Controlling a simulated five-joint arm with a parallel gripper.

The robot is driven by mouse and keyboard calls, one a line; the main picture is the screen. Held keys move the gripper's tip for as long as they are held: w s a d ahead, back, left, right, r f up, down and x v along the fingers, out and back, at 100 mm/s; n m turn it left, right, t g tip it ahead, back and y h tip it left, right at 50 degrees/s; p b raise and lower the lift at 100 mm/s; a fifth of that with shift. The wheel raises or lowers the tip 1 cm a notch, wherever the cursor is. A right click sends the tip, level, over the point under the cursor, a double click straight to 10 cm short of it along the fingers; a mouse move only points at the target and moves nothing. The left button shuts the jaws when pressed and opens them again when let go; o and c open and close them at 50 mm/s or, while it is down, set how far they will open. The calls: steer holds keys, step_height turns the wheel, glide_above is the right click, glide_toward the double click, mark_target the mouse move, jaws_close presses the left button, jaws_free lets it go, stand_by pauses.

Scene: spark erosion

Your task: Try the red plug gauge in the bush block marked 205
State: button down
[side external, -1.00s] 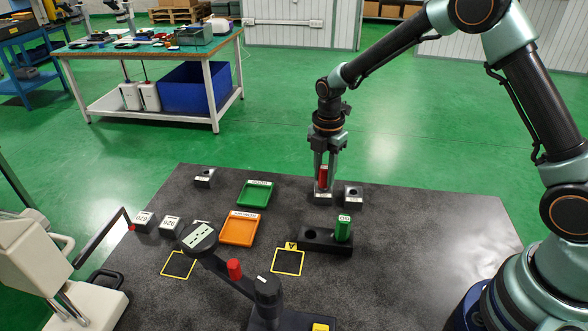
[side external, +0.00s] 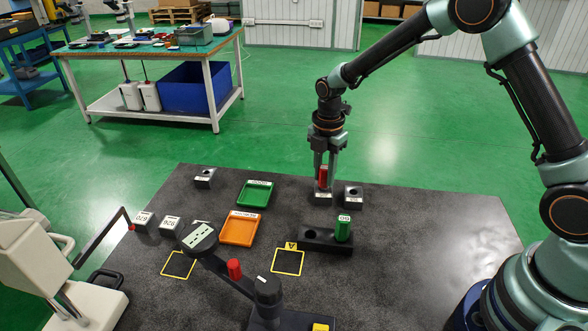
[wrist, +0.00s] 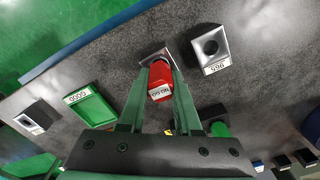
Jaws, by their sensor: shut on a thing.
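My gripper (side external: 323,184) is shut on the red plug gauge (side external: 323,175) and holds it upright right over a dark bush block (side external: 322,198) at the back of the table. In the wrist view the gauge (wrist: 160,82) sits between the two fingers, with a white label on its near end. The block (wrist: 148,52) shows only partly behind it. The gauge's lower end and the block's bore are hidden, so I cannot tell whether the gauge is in the bore. The number on this block is too small to read.
A second bush block (side external: 353,195) with an open bore stands close to the right. A dark stand (side external: 318,240) holds a green gauge (side external: 343,228). A green tray (side external: 256,194) and an orange tray (side external: 240,229) lie to the left. More blocks (side external: 169,224) stand at the far left.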

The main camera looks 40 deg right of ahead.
steer(key=shift+r, duration=0.15)
steer(key=shift+r, duration=2.3)
